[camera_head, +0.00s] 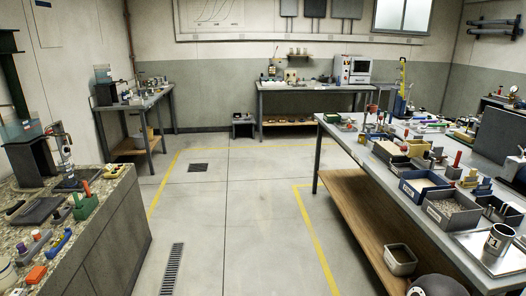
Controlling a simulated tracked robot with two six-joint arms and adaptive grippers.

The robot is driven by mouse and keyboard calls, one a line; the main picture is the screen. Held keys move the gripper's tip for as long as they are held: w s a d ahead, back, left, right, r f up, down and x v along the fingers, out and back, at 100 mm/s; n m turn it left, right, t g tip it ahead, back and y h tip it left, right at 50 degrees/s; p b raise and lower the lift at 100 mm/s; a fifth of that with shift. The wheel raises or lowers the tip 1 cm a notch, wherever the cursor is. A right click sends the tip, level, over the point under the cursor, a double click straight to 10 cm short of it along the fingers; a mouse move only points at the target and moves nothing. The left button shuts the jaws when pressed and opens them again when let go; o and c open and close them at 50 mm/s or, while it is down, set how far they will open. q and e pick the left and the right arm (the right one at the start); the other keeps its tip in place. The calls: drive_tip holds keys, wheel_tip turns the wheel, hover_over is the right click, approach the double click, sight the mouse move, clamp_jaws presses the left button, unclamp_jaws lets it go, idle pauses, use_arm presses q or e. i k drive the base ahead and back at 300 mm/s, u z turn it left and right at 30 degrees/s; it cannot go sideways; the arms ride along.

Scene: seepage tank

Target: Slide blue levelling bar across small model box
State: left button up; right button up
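A small blue bar-like piece (58,243) lies on the speckled left counter (108,192), near its front edge. It may be the blue levelling bar, but it is too small to be sure. Several open boxes stand on the right table; one is a blue-walled box (424,185) and one a grey box with granular fill (451,211). I cannot tell which thing is the small model box. Neither of my grippers shows in the head view.
The left counter also holds a green block with an orange handle (84,201) and an orange block (36,274). A metal tray (482,252) with a mug (499,239) is at the right table's near end. Clear floor (236,215) lies between.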

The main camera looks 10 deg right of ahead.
sight(368, 136)
drive_tip(key=z, duration=0.1)
drive_tip(key=i, duration=1.4)
drive_tip(key=z, duration=0.25)
drive_tip(key=i, duration=1.35)
drive_tip(key=z, duration=0.3)
drive_tip(key=i, duration=1.1)
drive_tip(key=z, duration=0.15)
